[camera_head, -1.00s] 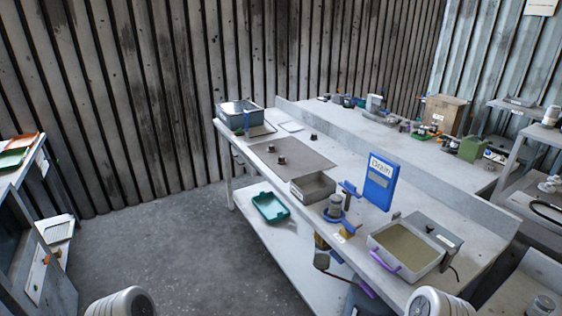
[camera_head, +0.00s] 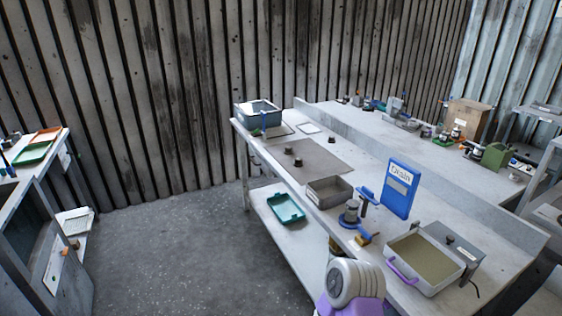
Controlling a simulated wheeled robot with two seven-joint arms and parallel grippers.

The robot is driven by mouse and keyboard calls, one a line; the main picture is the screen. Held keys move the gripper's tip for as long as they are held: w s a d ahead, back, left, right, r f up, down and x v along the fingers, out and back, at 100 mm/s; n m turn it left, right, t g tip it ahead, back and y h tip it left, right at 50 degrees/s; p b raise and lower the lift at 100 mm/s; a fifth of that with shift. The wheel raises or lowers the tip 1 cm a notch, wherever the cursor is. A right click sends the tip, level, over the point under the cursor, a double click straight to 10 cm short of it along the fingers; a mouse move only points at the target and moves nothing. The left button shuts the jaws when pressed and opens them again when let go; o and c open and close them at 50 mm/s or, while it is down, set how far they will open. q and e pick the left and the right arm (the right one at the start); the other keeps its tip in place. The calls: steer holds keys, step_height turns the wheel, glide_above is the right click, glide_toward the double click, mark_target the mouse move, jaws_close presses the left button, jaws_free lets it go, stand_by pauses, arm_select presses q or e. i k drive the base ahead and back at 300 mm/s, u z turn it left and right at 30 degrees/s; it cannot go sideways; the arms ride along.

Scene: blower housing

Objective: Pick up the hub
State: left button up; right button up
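I cannot tell for sure which part is the hub. A grey cylindrical part (camera_head: 351,211) stands upright on a blue holder at the front edge of the workbench (camera_head: 300,170). Small dark round parts (camera_head: 289,150) stand on a grey mat (camera_head: 315,158) toward the bench's far end. Neither of my grippers is in view. Only a white ribbed part of my own arm with purple trim shows at the bottom, in front of the bench.
A teal tray (camera_head: 286,208) lies on the lower shelf. The left floor is clear.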

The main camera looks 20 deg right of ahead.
mark_target(297, 163)
steer(key=i, duration=3.35)
steer(key=z, duration=3.25)
